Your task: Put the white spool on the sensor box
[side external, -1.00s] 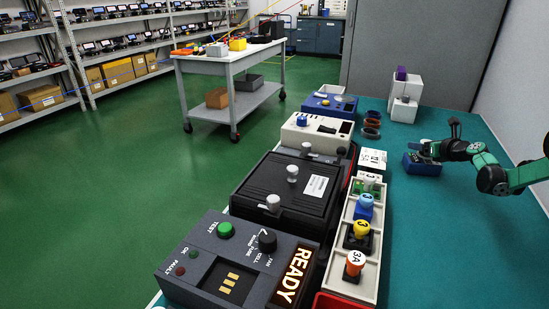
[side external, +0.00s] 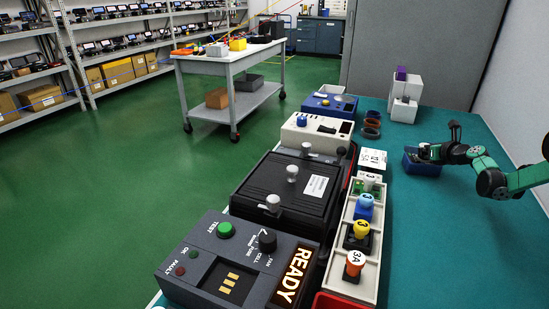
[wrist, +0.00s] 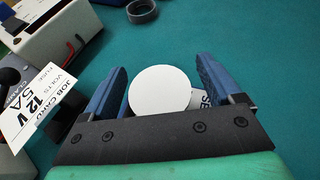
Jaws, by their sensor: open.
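In the wrist view a round white disc, apparently the top of the white spool (wrist: 159,91), shows between the open jaws of my gripper (wrist: 161,83). Blue upright sides flank the disc, with gaps. A label with the letters "SE" (wrist: 199,98) is partly hidden behind the disc. I cannot tell whether the spool rests fully on the box.
A job card (side external: 372,159) lies left of my gripper. Beyond it are dark rings (side external: 372,123) and white blocks (side external: 405,100). A pale rack of numbered colored pieces (side external: 361,240) and a black case (side external: 292,190) stand further left. The teal table at the front right is clear.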

